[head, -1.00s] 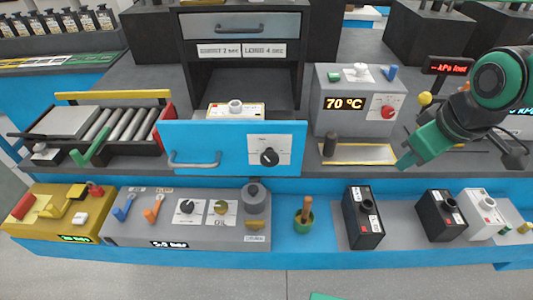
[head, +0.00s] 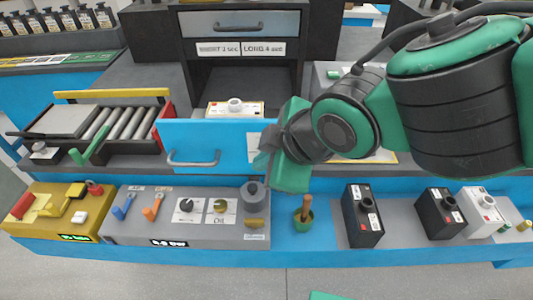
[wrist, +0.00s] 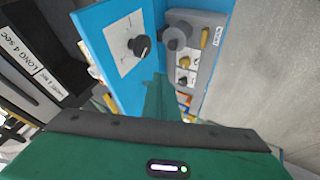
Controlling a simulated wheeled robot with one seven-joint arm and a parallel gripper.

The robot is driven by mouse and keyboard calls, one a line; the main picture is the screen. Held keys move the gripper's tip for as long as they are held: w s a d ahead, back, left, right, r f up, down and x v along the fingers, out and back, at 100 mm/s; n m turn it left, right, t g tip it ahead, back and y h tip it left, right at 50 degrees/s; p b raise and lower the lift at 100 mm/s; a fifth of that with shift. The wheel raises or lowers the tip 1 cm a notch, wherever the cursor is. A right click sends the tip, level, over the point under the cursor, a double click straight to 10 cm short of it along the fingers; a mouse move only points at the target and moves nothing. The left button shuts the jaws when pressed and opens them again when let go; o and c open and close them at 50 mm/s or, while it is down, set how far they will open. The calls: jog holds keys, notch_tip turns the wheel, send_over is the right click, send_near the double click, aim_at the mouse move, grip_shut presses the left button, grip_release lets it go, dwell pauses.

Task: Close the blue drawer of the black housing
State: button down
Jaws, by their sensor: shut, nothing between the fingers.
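The blue drawer (head: 195,131) stands pulled out of the black housing (head: 247,73), its front panel facing me with a handle at the lower left. A pale device with a round top shows behind the panel. My gripper (head: 267,158) is shut and empty, in front of the right part of the panel, hiding its black knob in the head view. In the wrist view the panel (wrist: 103,28) and its knob stand just beyond the green fingers (wrist: 163,95). I cannot tell whether the fingers touch the panel.
A grey drawer (head: 240,25) with a handle sits shut above. A roller tray (head: 160,135) stands close left of the blue panel. Black battery-like boxes (head: 362,232) stand to the right.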

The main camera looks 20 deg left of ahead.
aim_at(245, 159)
jog(key=w+a+f, duration=0.1)
jog(key=f, duration=0.1)
jog(key=w+a+f, duration=0.1)
jog(key=w+f, duration=0.1)
jog(key=w+a+f, duration=0.2)
jog(key=shift+w, duration=0.15)
jog(key=shift+w+a, duration=0.2)
jog(key=shift+w, duration=0.45)
